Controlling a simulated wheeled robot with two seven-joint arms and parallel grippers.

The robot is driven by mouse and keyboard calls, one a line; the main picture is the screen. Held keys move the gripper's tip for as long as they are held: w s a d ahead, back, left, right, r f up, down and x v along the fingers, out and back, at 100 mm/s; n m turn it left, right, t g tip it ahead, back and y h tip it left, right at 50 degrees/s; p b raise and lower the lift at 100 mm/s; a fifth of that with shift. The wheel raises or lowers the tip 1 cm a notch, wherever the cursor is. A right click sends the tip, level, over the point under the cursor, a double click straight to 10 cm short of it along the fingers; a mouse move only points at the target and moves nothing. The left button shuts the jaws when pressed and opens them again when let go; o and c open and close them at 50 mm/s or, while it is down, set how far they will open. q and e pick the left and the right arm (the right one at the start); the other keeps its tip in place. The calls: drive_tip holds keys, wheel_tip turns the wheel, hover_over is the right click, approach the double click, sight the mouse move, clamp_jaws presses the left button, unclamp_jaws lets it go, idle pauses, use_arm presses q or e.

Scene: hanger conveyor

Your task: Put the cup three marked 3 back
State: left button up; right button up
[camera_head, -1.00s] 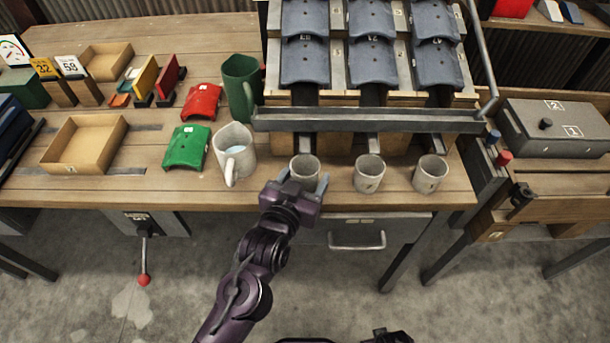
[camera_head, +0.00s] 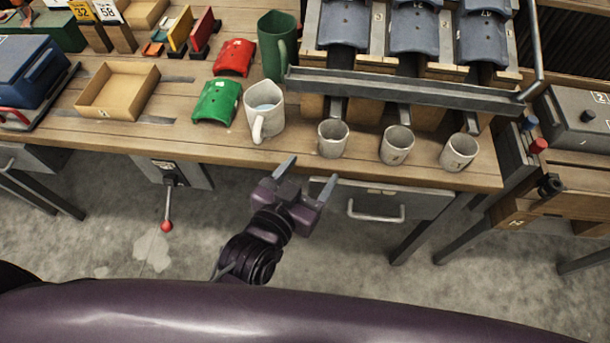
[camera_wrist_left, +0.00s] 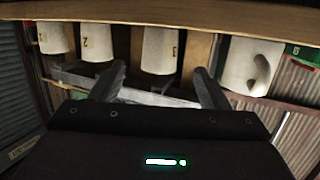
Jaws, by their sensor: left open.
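Three small grey-white cups stand upright in a row along the table's front edge: a left cup (camera_head: 333,139), a middle cup (camera_head: 397,145) and a right cup (camera_head: 459,152). Their marks are too small to read surely in the head view. My left gripper (camera_head: 309,173) is open and empty, in front of the table edge, below and apart from the left cup. In the left wrist view the left cup (camera_wrist_left: 158,50) is just beyond the open fingers (camera_wrist_left: 160,85), with a small mark near its side. My right gripper is not in view.
A larger white mug (camera_head: 264,110) with liquid stands left of the cups, beside a green block (camera_head: 216,102). A tall green mug (camera_head: 275,45) is behind it. A metal rail (camera_head: 400,87) runs behind the cups. A drawer handle (camera_head: 375,212) sticks out below the edge.

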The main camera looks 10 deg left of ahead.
use_arm(q)
drive_tip(key=shift+s+a+r, duration=0.2)
drive_tip(key=shift+s+a, duration=0.05)
drive_tip(key=shift+s, duration=0.35)
drive_tip(key=shift+f, duration=0.1)
drive_tip(key=f, duration=0.3)
drive_tip(key=f+g, duration=0.1)
drive_tip(key=f, duration=0.3)
drive_tip(key=a+f+g+y, duration=0.1)
drive_tip(key=f, duration=0.3)
drive_tip(key=shift+w+f+m, duration=0.25)
drive_tip(key=shift+w+m, duration=0.05)
drive_tip(key=s+a+f+g+y, duration=0.1)
drive_tip(key=a+f+g, duration=0.15)
drive_tip(key=f, duration=0.55)
drive_tip(key=s+a+f+g+y, duration=0.1)
drive_tip(key=a+f, duration=0.2)
drive_tip(key=f, duration=0.5)
drive_tip(key=s+a+f+g, duration=0.2)
drive_tip(key=s+a+f, duration=0.1)
drive_tip(key=f, duration=0.4)
drive_tip(key=s+a+f+n+g+y, duration=0.1)
drive_tip(key=s+a+f+g, duration=0.2)
drive_tip(key=s+f, duration=0.3)
drive_tip(key=s+a+f+n+g+y, duration=0.1)
drive_tip(key=s+a+f, duration=0.3)
drive_tip(key=f, duration=0.4)
drive_tip(key=shift+s+f+g, duration=0.25)
drive_tip(key=shift+s+g, duration=0.45)
drive_tip(key=shift+g, duration=0.05)
